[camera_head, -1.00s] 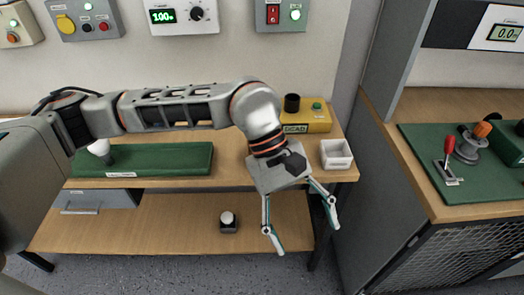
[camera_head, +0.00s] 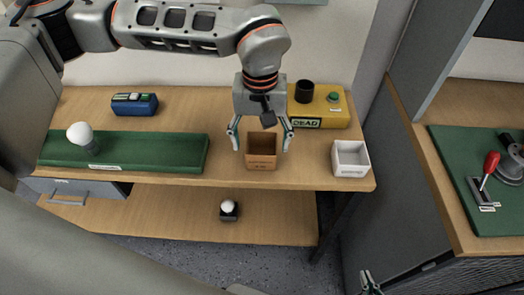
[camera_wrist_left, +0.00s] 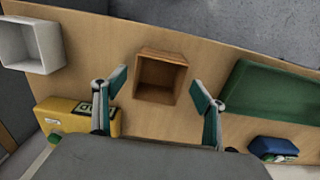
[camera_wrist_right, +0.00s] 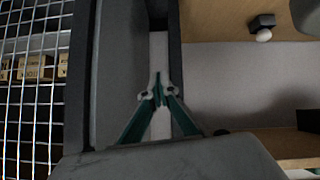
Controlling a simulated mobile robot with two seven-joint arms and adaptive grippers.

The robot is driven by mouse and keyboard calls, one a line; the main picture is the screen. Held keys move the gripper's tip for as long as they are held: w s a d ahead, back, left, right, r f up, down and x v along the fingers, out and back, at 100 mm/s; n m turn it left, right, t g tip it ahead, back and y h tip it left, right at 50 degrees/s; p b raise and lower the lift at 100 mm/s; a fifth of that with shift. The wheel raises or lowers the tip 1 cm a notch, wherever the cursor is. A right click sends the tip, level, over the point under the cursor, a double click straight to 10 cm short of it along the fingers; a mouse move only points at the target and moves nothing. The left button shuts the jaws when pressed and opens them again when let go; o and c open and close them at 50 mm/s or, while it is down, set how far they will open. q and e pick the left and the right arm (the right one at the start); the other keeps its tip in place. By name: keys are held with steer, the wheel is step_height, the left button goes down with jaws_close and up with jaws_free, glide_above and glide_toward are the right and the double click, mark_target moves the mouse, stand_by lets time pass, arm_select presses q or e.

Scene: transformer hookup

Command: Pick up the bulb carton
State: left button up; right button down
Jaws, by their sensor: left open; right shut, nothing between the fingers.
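The bulb carton (camera_head: 262,162) is a small brown open-topped box standing near the front edge of the wooden bench. It looks empty. In the left wrist view the carton (camera_wrist_left: 161,80) lies ahead of and between the spread fingertips. My left gripper (camera_head: 260,140) is open above and behind the carton, a finger to either side, with no contact visible. Its fingers also show in the left wrist view (camera_wrist_left: 160,92). My right gripper (camera_wrist_right: 158,90) is shut and empty, low beside a grey cabinet side; only its tip (camera_head: 370,284) shows at the bottom of the head view.
A yellow tester marked DEAD (camera_head: 318,108) stands behind right of the carton. A white tray (camera_head: 350,160) is to the right. Another bulb (camera_head: 228,208) sits on the lower shelf.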

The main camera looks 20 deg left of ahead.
mark_target(262, 149)
arm_select(q)
step_height(262, 149, down, 3)
steer(key=shift+d+f, duration=0.1)
steer(key=shift+f, duration=0.05)
steer(key=shift+w, duration=0.1)
steer(key=c, duration=1.1)
arm_select(e)
steer(key=shift+w+d+r, duration=0.1)
steer(key=shift+w+r, duration=0.15)
steer(key=shift+w, duration=0.3)
arm_select(q)
steer(key=shift+o, duration=0.2)
